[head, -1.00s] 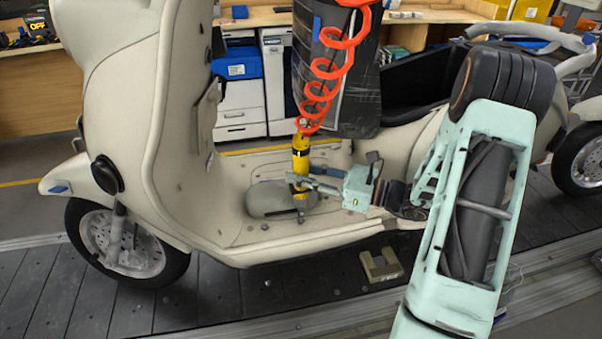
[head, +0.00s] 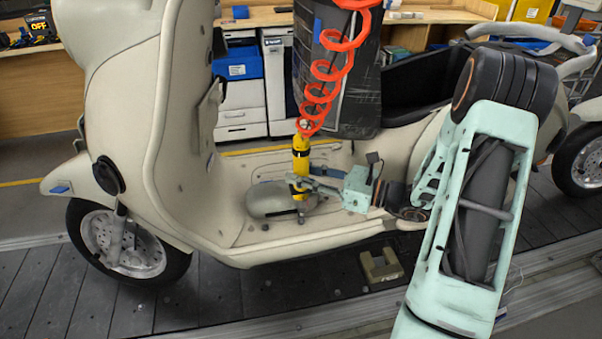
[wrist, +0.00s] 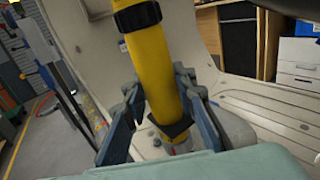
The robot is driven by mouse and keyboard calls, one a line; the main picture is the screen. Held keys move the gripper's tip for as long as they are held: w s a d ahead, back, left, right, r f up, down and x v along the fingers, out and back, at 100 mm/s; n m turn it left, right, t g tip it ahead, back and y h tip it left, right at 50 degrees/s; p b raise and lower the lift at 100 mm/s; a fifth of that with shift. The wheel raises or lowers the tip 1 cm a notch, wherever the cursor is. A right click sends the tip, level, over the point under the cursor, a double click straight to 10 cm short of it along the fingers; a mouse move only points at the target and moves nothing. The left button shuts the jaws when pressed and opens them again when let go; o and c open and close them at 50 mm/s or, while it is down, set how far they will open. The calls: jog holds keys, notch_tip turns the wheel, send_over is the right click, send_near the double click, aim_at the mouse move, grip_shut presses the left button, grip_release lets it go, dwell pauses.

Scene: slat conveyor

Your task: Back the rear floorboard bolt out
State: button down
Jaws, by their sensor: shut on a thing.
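A yellow and black pneumatic driver (head: 301,158) hangs upright from a coiled red hose (head: 319,95) over the scooter's cream floorboard (head: 228,190). My gripper (head: 306,184) is shut around the driver's lower body, coming from the right. In the wrist view the fingers (wrist: 163,118) clasp the yellow driver (wrist: 152,62) from both sides. The driver's lower end reaches down in front of a rounded grey cover (head: 268,200) on the floorboard. The rear floorboard bolt cannot be made out; the driver's tip and what it touches are hidden or too small to tell.
The scooter's tall front shield (head: 150,110) stands to the left. A dark wrapped column (head: 345,80) stands behind the driver. A notched tan block (head: 381,266) lies on the dark slats below the floorboard. Drawer cabinets (head: 240,100) stand behind.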

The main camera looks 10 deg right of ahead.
aim_at(301, 150)
jog(key=shift+r+p, duration=0.6)
jog(key=shift+r, duration=0.15)
jog(key=shift+r+p, duration=2.1)
jog(key=shift+r, duration=0.55)
